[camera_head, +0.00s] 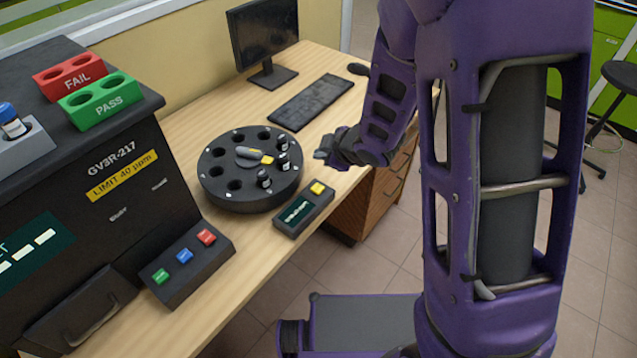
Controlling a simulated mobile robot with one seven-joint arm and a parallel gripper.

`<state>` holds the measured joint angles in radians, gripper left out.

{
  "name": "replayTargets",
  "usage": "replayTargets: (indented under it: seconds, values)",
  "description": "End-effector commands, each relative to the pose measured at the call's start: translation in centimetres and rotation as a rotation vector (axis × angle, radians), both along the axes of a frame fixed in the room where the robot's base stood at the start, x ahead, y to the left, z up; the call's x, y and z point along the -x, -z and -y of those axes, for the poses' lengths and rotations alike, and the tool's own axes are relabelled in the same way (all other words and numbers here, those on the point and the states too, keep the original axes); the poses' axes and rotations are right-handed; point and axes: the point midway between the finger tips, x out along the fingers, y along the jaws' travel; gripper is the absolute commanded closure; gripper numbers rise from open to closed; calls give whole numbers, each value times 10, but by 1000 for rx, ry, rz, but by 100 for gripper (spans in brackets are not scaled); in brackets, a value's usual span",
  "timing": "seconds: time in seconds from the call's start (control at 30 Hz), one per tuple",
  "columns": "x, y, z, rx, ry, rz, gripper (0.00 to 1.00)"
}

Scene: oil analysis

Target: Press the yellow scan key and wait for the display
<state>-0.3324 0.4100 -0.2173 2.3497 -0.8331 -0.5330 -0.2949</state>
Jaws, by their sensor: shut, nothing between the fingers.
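The yellow scan key (318,188) is on the far end of a small dark scanner box (303,208) near the desk's front edge. The box's display (296,211) glows with small greenish text too small to read. My gripper (322,156) is shut and empty. It appears above and beyond the yellow key in the picture, apart from it. Its height over the desk is hard to tell.
A round black carousel (222,199) with several vials stands left of the scanner box. A large dark analyser (130,150) carries red FAIL (69,77) and green PASS (100,101) racks. A control box (188,264), keyboard (311,101) and monitor (263,40) are nearby.

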Motion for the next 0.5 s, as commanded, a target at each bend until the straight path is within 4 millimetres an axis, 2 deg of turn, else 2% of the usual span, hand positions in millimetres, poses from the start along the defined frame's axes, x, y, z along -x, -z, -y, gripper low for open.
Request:
replayTargets:
  seconds: [0.27,0.5]
  values:
    - [0,1,0,0,3,-1,100]
    - [0,16,0,0,3,-1,100]
